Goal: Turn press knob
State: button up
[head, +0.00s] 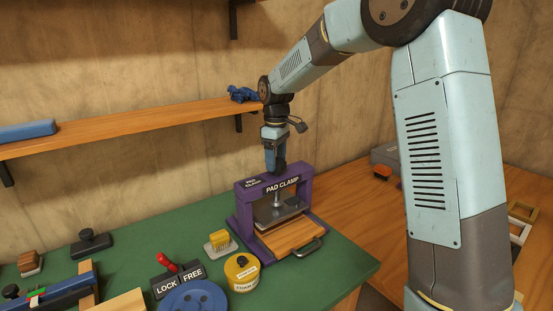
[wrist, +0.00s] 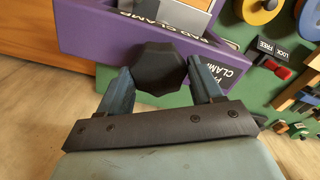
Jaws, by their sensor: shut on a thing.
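The purple press (head: 243,212), labelled PAD CLAMP, stands on the green bench top. Under its top bar, a screw carries a grey pressure plate (head: 268,217) above a wooden board (head: 291,236). My gripper (head: 275,160) points down at the top of the press. In the wrist view, the black, faceted press knob (wrist: 160,67) sits between my two blue fingers, and they are shut on it. The purple bar (wrist: 100,38) lies just beyond the knob. In the head view my gripper largely hides the knob.
A wooden shelf (head: 150,120) runs along the wall behind. The green bench (head: 335,262) is clear right of the press.

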jog(key=n, duration=0.4)
jog(key=shift+w+d+r+n, duration=0.1)
jog(key=shift+w+r+n, duration=0.05)
jog(key=shift+n, duration=0.15)
jog(key=n, duration=0.3)
jog(key=shift+n, duration=0.4)
jog(key=n, duration=0.4)
jog(key=shift+d, duration=0.1)
jog(key=n, duration=0.4)
jog(key=shift+w, duration=0.1)
jog(key=n, duration=1.3)
jog(key=shift+n, duration=0.4)
jog(key=o, duration=1.1)
jog(key=shift+c, duration=0.2)
